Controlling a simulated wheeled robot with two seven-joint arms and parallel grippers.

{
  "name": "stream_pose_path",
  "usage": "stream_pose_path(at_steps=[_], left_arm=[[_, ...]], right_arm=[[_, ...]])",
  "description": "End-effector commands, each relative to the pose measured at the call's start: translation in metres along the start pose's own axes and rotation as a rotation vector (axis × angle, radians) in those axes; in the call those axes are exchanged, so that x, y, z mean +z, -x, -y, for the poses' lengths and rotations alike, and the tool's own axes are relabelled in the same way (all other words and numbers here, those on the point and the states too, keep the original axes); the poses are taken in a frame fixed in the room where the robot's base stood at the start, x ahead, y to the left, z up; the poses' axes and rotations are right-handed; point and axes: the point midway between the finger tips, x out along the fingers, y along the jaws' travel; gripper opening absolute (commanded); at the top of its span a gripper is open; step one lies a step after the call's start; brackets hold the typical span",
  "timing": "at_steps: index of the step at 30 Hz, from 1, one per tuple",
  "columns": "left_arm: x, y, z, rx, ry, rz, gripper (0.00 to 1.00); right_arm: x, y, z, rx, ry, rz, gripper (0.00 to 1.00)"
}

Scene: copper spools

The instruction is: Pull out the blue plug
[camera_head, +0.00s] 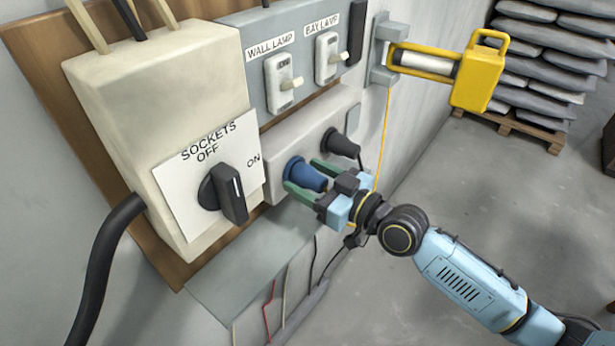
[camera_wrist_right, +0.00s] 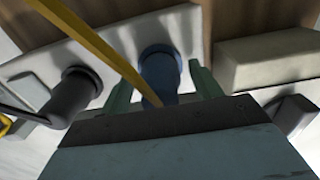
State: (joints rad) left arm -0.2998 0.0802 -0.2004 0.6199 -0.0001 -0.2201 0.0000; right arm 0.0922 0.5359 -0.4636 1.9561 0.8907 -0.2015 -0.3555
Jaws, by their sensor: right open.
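The blue plug (camera_head: 307,174) sits in the left socket of the pale socket strip (camera_head: 287,137). My right gripper (camera_head: 302,177) is open, with one green finger on each side of the plug. In the right wrist view the blue plug (camera_wrist_right: 160,70) stands between the two fingers (camera_wrist_right: 160,85), with visible gaps on both sides. I cannot tell whether either finger touches it. My left gripper is not in view.
A black plug (camera_head: 340,144) sits beside the blue one. A yellow cord (camera_head: 383,140) hangs from the yellow lamp (camera_head: 476,75) close to my gripper and crosses before the blue plug in the wrist view. A black rotary switch (camera_head: 224,193) labelled SOCKETS is at left.

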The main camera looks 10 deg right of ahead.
Motion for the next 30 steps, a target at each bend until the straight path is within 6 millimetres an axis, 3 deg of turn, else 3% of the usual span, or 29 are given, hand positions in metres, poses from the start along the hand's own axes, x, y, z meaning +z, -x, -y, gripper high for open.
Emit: stream_pose_path(at_steps=[17,30], left_arm=[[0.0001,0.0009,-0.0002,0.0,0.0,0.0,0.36],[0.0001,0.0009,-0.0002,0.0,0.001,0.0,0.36]], right_arm=[[0.0,-0.0001,0.0,0.001,-0.001,0.0,0.64],[0.0001,0.0,0.0001,0.0,-0.001,0.0,0.06]])
